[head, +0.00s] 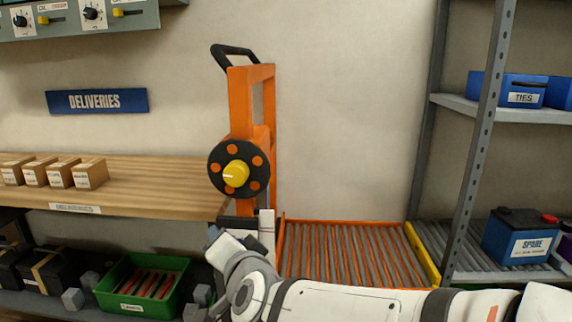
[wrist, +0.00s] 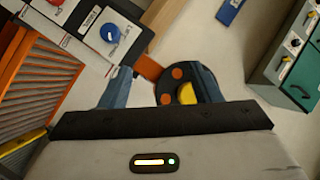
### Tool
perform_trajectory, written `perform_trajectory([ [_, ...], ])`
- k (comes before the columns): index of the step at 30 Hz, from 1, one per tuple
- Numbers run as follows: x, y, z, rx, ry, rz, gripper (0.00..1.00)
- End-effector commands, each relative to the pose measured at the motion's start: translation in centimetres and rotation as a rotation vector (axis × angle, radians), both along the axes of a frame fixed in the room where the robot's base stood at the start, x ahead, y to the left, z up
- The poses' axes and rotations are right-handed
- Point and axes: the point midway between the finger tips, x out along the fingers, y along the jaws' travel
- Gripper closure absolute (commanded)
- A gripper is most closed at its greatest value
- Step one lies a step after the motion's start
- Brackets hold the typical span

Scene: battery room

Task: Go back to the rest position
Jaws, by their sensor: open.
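My gripper (wrist: 163,72) is open in the wrist view, with its two blue-grey fingers apart and nothing between them. Beyond the fingers is a black wheel (wrist: 187,85) with orange spots and a yellow centre knob, partly hidden by the right finger and the palm. In the head view my arm reaches in from the lower right, and its wrist is low in front of the orange frame (head: 250,73) that carries the wheel (head: 236,189). The fingers cannot be made out clearly there. No contact with the wheel is visible.
An orange-edged roller bed (head: 350,254) lies behind my arm. A wooden shelf (head: 150,180) with small boxes is left, above a green bin (head: 142,287). A grey rack (head: 492,110) stands right. In the wrist view, a panel with a blue knob (wrist: 110,33) is close to the left finger.

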Motion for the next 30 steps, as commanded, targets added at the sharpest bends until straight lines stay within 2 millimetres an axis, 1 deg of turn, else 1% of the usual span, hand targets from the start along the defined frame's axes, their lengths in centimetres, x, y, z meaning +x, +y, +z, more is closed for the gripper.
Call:
perform_trajectory([
  [1,0.2,-1.5,2.5,-0.063,0.026,0.025,0.43],
  [5,-0.4,-4.8,3.6,-0.245,0.123,0.118,0.43],
  [8,-1.6,-8.3,4.2,-0.386,0.228,0.169,0.43],
  [9,-2.2,-9.8,4.4,-0.441,0.273,0.189,0.43],
  [11,-3.4,-12.3,4.9,-0.525,0.346,0.217,0.43],
  [12,-4.4,-13.9,5.1,-0.579,0.400,0.235,0.43],
  [14,-5.9,-16.5,5.5,-0.651,0.485,0.257,0.43],
  [15,-7.0,-18.1,5.8,-0.693,0.540,0.267,0.43],
  [18,-9.6,-21.4,6.5,-0.776,0.667,0.291,0.43],
  [21,-11.7,-23.7,6.9,-0.827,0.762,0.306,0.43],
  [24,-12.9,-25.0,7.1,-0.851,0.815,0.315,0.43],
  [27,-13.3,-25.4,6.9,-0.860,0.833,0.318,0.43],
  [30,-13.3,-25.4,6.8,-0.860,0.832,0.319,0.43],
])
